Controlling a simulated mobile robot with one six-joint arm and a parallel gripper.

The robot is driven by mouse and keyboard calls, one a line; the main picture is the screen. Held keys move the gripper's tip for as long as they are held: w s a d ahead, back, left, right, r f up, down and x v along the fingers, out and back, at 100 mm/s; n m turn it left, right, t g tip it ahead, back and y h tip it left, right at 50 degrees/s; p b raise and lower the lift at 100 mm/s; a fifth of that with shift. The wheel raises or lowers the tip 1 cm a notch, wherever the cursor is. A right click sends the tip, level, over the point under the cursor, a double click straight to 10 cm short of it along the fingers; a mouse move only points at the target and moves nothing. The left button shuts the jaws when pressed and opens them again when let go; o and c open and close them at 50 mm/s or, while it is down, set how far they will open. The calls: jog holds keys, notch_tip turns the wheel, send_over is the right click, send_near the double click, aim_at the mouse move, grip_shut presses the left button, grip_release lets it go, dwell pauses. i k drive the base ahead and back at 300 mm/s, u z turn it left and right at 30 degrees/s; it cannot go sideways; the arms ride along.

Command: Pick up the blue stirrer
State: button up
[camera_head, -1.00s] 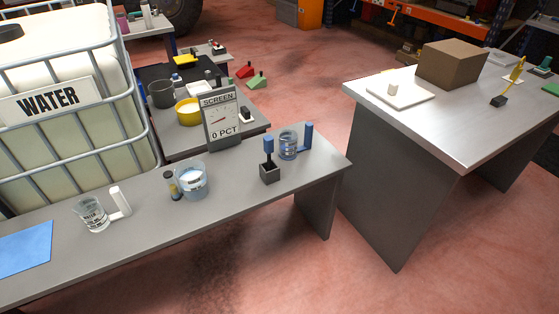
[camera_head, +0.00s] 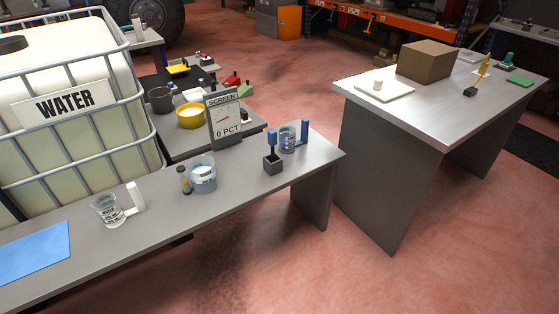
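The blue stirrer (camera_head: 272,141) stands upright in a small dark square holder (camera_head: 272,164) on the near grey bench (camera_head: 130,251), toward its right end. Its blue top shows above the holder; its lower end is hidden inside. A clear jug with a blue handle (camera_head: 304,132) stands just behind it to the right. My gripper is not in view.
On the same bench are a screen reading 0 PCT (camera_head: 223,118), a beaker (camera_head: 202,175), a small dark bottle (camera_head: 184,180), a white-handled water jug (camera_head: 108,210) and a blue mat (camera_head: 33,252). A caged water tank (camera_head: 75,145) stands behind. Open floor separates the right table (camera_head: 425,103).

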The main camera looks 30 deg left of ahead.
aim_at(271, 134)
jog(key=k, duration=0.55)
jog(key=u, duration=3.25)
jog(key=i, duration=0.15)
jog(key=z, duration=1.15)
jog(key=i, duration=1)
jog(key=u, duration=0.1)
